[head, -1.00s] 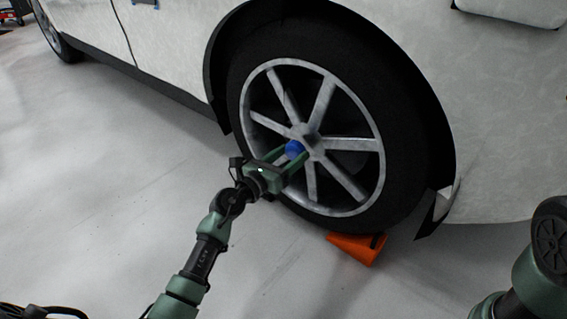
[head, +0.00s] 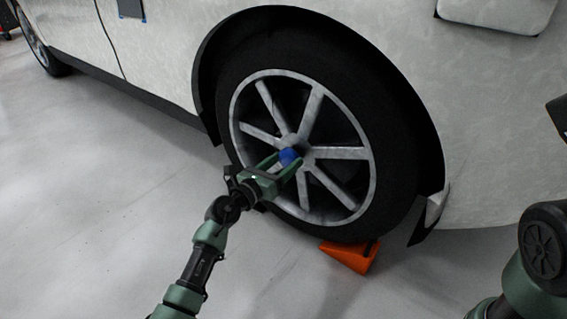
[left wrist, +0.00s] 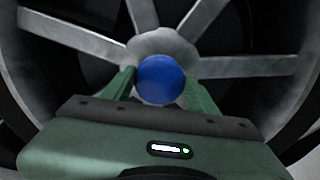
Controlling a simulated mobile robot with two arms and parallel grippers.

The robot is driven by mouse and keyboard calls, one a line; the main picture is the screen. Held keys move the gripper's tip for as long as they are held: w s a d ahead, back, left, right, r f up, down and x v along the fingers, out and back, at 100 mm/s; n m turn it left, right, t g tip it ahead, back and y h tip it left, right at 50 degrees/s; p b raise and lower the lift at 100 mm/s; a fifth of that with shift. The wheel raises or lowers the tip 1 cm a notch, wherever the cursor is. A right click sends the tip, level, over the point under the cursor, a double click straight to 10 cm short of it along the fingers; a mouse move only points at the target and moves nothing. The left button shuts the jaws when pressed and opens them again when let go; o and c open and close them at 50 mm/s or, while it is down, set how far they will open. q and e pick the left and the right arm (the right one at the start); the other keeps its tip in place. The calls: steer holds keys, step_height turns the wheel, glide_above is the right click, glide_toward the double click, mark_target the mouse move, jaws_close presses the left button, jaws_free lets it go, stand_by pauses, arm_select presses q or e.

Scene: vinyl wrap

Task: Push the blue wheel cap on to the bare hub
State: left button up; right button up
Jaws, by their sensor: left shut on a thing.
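The blue wheel cap (head: 288,156) is between the fingers of my left gripper (head: 286,160), which is shut on it. In the left wrist view the cap (left wrist: 160,79) shows as a round blue face between the two green fingers. The grey hub (left wrist: 162,43) shows behind and above the cap in that view, at the middle of the spokes. The cap lies in front of the hub; I cannot tell whether they touch. The wheel (head: 362,190) has pale spokes and a black tire. My right gripper is not in view.
An orange wedge (head: 347,256) sits on the floor against the tire's underside. The white car body (head: 480,130) rises around the wheel. The grey floor (head: 100,220) at left is clear. Part of my right arm shows at the lower right.

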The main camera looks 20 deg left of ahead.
arm_select(q)
steer(key=shift+x, duration=0.9)
stand_by(1.2)
steer(key=shift+w+r+p, duration=0.1)
steer(key=shift+r+p, duration=0.05)
steer(key=shift+p, duration=0.25)
stand_by(0.7)
steer(key=o, duration=1.4)
steer(key=shift+d, duration=0.1)
